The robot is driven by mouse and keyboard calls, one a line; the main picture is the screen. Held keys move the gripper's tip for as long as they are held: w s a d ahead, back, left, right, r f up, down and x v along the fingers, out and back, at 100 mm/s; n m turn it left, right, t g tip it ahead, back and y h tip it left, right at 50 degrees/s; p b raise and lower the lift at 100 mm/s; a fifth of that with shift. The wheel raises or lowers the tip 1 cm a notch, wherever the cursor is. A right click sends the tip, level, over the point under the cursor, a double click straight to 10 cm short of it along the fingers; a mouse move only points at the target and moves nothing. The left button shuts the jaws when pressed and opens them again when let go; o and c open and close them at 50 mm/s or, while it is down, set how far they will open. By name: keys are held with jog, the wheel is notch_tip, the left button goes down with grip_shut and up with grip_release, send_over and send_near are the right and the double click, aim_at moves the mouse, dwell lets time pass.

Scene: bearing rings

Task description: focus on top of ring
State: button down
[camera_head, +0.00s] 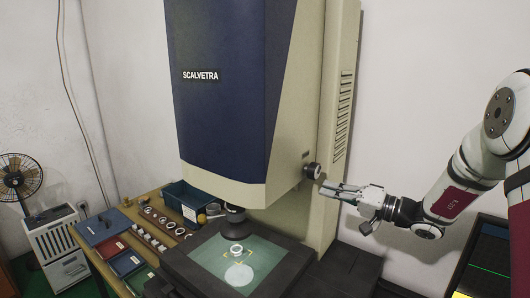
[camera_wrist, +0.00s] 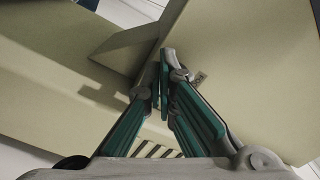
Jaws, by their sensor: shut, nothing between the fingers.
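A small pale ring (camera_head: 236,250) stands on the lit glass stage (camera_head: 207,257) of the SCALVETRA measuring machine (camera_head: 225,120), below its dark lens (camera_head: 235,220). A dark round knob (camera_head: 312,171) sticks out of the machine's right side. My gripper (camera_head: 323,188) is at that side, its fingertips just below the knob; whether they touch it I cannot tell. In the wrist view my gripper (camera_wrist: 165,77) has its green-padded fingers together at the tips with nothing between them. The knob cannot be made out there, and the ring is out of that view.
A screen (camera_head: 488,272) with coloured areas stands at the lower right. A wooden bench (camera_head: 90,254) on the left holds a blue bin (camera_head: 184,203), trays and several rings. A fan (camera_head: 18,175) stands at the far left. The machine's beige housing (camera_wrist: 250,70) fills much of the wrist view.

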aim_at(312, 171)
jog(key=x, duration=0.2)
jog(key=shift+w+a+b, duration=0.25)
jog(key=shift+a+b, duration=0.05)
jog(key=shift+b, duration=0.1)
jog(key=shift+r, duration=0.15)
jog(key=shift+s+a+r, duration=0.15)
jog(key=shift+a+r, duration=0.1)
jog(key=shift+r, duration=0.05)
dwell(0.4)
jog(key=shift+s+a+r, duration=0.2)
jog(key=shift+r, duration=0.05)
jog(key=shift+s+a+r+p, duration=0.15)
jog(key=shift+r+p, duration=0.1)
jog(key=shift+p, duration=0.1)
jog(key=shift+s+a+r, duration=0.1)
jog(key=shift+s+r, duration=0.05)
jog(key=shift+r, duration=0.45)
jog(key=shift+s+a, duration=0.1)
